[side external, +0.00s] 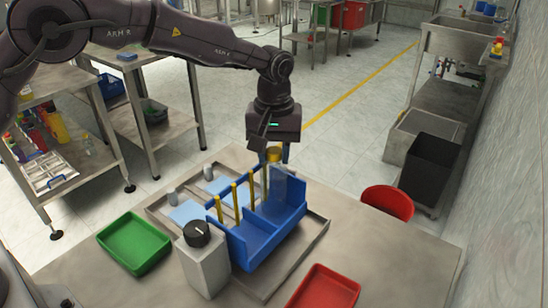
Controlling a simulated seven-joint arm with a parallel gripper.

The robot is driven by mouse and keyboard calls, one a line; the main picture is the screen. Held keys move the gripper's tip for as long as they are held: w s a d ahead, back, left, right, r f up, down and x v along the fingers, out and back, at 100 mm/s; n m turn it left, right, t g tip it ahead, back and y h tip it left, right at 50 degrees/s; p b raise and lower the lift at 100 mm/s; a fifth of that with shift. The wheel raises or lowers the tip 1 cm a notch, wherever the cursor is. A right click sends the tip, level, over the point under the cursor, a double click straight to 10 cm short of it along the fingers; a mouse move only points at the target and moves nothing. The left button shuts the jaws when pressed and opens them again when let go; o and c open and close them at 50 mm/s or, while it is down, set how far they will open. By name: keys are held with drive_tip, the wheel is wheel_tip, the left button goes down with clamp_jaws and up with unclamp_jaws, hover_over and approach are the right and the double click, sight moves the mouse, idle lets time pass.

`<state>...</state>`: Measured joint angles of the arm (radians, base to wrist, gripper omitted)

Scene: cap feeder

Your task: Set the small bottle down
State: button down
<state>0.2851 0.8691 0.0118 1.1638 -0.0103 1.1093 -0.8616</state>
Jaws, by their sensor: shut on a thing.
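My gripper (274,154) points down over the back end of the blue feeder (268,228) on the table. It is shut on what looks like the small bottle, whose yellow top (273,156) shows between the fingers. Several upright yellow rods (236,203) stand along the feeder's left side.
The feeder stands in a shallow grey tray (318,232) with pale blue pads (187,212). A grey box with a black knob (197,233) is at its front left. A green bin (134,243) stands left, a red bin (325,288) front right. A red round seat (388,202) is beyond the table.

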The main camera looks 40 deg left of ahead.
drive_tip(key=shift+f, duration=0.8)
drive_tip(key=shift+f, duration=0.1)
drive_tip(key=c, duration=0.8)
unclamp_jaws()
wheel_tip(320, 180, up, 12)
drive_tip(key=shift+r, duration=0.15)
